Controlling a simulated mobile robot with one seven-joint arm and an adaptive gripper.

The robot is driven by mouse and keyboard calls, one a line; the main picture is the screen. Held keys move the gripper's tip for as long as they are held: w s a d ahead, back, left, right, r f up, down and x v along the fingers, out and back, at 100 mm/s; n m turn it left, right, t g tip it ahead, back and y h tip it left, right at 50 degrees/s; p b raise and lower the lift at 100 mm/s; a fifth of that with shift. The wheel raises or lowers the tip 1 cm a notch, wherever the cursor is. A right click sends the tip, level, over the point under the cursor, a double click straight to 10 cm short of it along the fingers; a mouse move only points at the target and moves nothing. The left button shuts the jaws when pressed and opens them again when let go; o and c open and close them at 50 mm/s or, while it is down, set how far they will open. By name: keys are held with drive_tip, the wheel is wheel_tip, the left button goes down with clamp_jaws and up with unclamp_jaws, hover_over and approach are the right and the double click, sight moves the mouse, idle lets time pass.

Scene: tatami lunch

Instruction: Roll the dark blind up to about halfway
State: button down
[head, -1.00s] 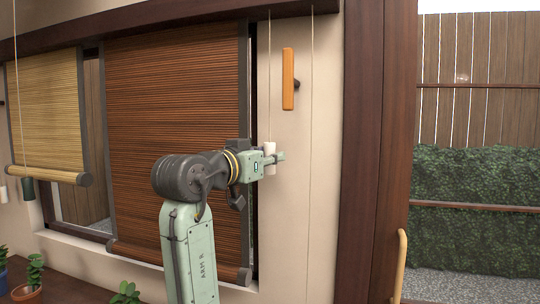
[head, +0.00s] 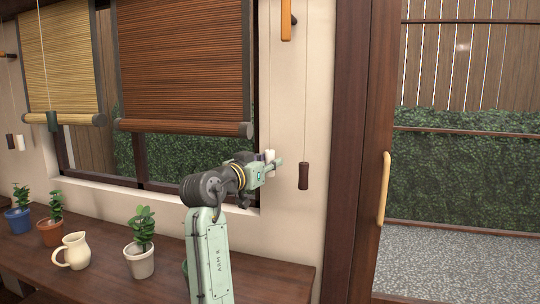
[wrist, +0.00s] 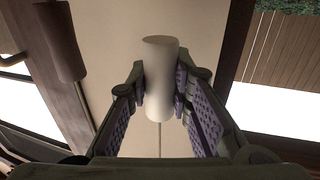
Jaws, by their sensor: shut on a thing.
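The dark brown slatted blind (head: 180,65) hangs in the window, its bottom rail (head: 185,127) well above the sill, with hedge showing below. My gripper (head: 274,163) is just right of the window, in front of the wall. It is shut on a white cord pull (head: 269,155). In the wrist view, the white pull (wrist: 160,75) sits upright between both finger pads, its cord trailing from it. A dark brown pull (head: 303,175) hangs on another cord to the right of my gripper. It also shows in the wrist view (wrist: 60,40), apart from the fingers. The dark blind's top is out of frame.
A pale straw blind (head: 62,65) hangs at the left with its own pulls. Potted plants (head: 141,260) and a cream jug (head: 73,252) stand on the wooden counter (head: 100,285) below. A wooden handle (head: 383,188) projects at the right. An orange-brown wall fitting (head: 287,20) is above my gripper.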

drive_tip(key=shift+f, duration=0.65)
drive_tip(key=c, duration=1.4)
unclamp_jaws()
drive_tip(key=v, duration=1.2)
